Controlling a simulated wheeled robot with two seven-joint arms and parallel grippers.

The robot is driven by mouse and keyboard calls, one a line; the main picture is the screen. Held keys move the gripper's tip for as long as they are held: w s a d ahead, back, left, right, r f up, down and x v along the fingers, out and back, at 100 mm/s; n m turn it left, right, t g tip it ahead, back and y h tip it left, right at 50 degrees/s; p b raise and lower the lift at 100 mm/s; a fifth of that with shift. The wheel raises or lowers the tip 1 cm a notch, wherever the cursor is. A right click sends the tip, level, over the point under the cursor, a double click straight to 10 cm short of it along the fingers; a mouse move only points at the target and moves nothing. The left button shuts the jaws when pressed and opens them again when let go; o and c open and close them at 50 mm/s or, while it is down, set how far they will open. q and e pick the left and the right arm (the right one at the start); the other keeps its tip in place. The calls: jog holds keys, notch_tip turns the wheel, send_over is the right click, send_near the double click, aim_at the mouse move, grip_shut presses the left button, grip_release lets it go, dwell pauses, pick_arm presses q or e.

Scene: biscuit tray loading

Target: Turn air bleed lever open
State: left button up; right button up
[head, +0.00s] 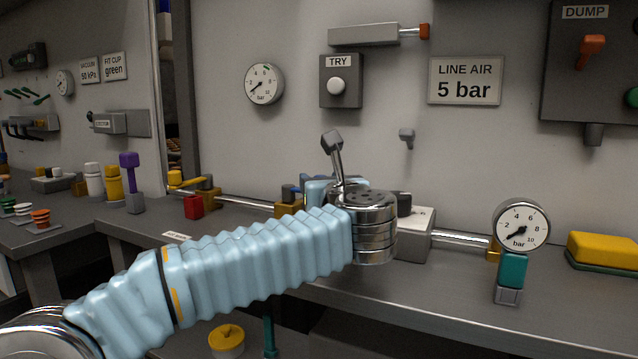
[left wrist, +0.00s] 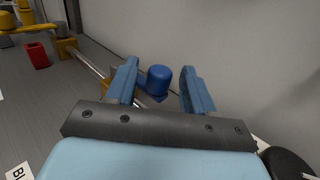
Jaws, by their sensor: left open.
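A blue-capped handle (head: 289,192) stands on a brass valve body (head: 287,210) along the silver pipe at the back of the bench. In the left wrist view the blue handle (left wrist: 159,80) appears between the two fingers, apart from both. My left gripper (left wrist: 160,90) is open and empty. In the head view its blue fingers (head: 316,188) are partly hidden behind my ribbed blue sleeve and metal wrist. No label naming the air bleed lever is readable; a white label, cut off, starts with "BL" (left wrist: 17,172). My right gripper is not in view.
A grey lever (head: 333,150) rises behind my wrist. A grey box (head: 416,235) and a gauge (head: 521,226) stand right. The front right bench is clear.

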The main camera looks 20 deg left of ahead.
pick_arm(q)
jog(key=b+v, duration=0.2)
jog(key=v, duration=0.9)
